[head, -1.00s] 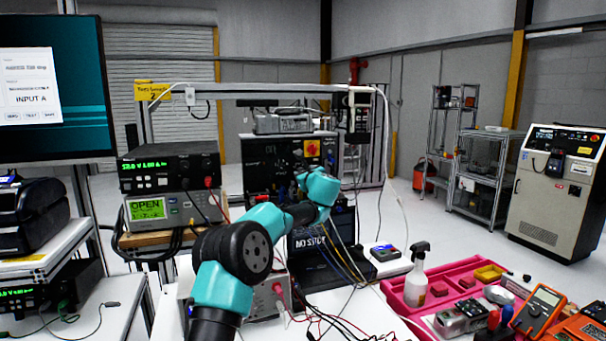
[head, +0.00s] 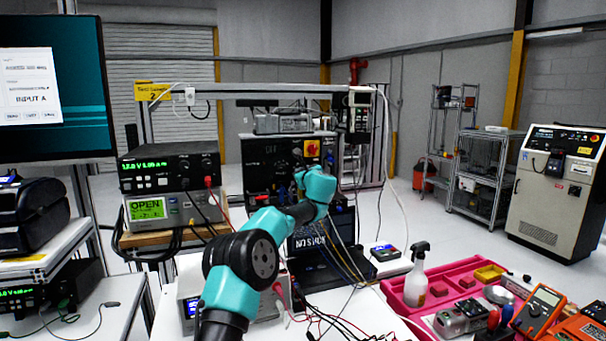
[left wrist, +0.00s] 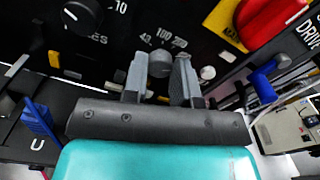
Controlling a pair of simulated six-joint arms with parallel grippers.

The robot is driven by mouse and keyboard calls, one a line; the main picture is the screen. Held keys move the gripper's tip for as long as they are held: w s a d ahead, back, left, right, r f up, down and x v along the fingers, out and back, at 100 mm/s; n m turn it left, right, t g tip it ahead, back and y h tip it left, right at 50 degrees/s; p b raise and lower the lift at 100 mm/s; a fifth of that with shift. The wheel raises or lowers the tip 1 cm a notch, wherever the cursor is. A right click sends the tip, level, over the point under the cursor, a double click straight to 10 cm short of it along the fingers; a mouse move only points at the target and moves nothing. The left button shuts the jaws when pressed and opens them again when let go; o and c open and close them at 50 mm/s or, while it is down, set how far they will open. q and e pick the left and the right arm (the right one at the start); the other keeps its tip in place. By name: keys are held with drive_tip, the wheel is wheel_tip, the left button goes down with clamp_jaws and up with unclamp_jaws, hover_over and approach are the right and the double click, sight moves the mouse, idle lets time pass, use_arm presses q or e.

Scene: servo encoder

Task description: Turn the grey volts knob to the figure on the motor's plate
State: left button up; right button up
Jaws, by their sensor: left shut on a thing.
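The grey volts knob (left wrist: 160,64) is on the black panel in the left wrist view, with small white figures around it, among them what looks like 100 and 200. My left gripper (left wrist: 160,80) is shut on this knob, one finger on each side. In the head view my left gripper (head: 299,176) is at the black panel (head: 262,152), and my wrist hides the knob there. I cannot pick out the motor's plate or read its figure. My right gripper is in neither view.
A black knob (left wrist: 82,17) and a red switch on a yellow plate (left wrist: 262,24) flank the grey knob. A blue part (left wrist: 264,78) sits to the right. Below the arm are a laptop (head: 325,245) and loose cables. A pink tray (head: 455,285) lies right.

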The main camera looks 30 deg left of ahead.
use_arm(q)
drive_tip(key=c, duration=0.3)
drive_tip(key=shift+n, duration=0.7)
drive_tip(key=o, duration=0.9)
drive_tip(key=v, duration=1.7)
drive_tip(key=shift+s+d+r, duration=0.1)
drive_tip(key=shift+s+d, duration=0.05)
drive_tip(key=shift+s, duration=0.05)
